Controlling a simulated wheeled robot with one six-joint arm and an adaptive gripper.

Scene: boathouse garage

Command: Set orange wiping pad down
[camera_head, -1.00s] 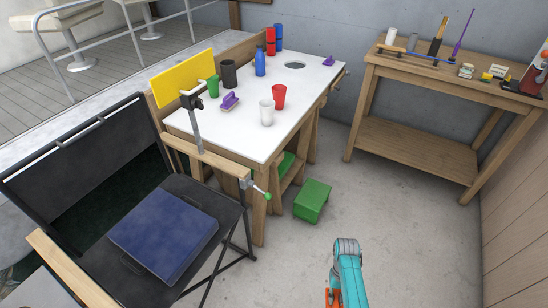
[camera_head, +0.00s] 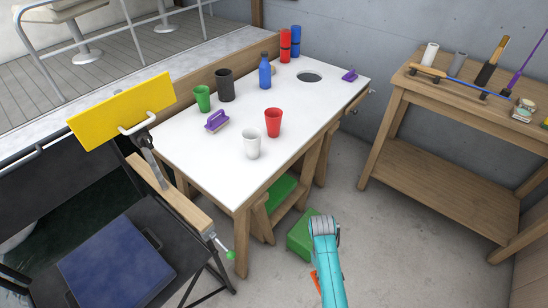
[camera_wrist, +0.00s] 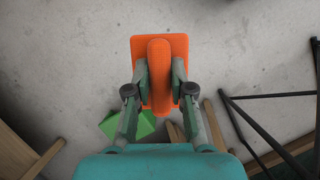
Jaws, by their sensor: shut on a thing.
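The orange wiping pad (camera_wrist: 160,47) is a flat rectangular plate with a rounded handle along its middle. In the wrist view my gripper (camera_wrist: 160,85) is shut on the handle, one finger on each side, with the pad held above the concrete floor. In the head view only a small orange bit of the pad (camera_head: 315,279) shows beside my teal arm at the lower middle. The rest of the pad and my gripper's fingers are hidden there. The white table (camera_head: 205,160) stands beyond and to the left of my arm.
The tabletop holds a white cup (camera_head: 252,145), a red cup (camera_head: 273,122), a purple-handled brush (camera_head: 216,121), a blue bottle (camera_head: 265,72) and a round hole (camera_head: 310,77). The front left tabletop is bare. A green stool (camera_head: 301,238) stands beside my arm. A wooden workbench (camera_head: 450,112) is at right.

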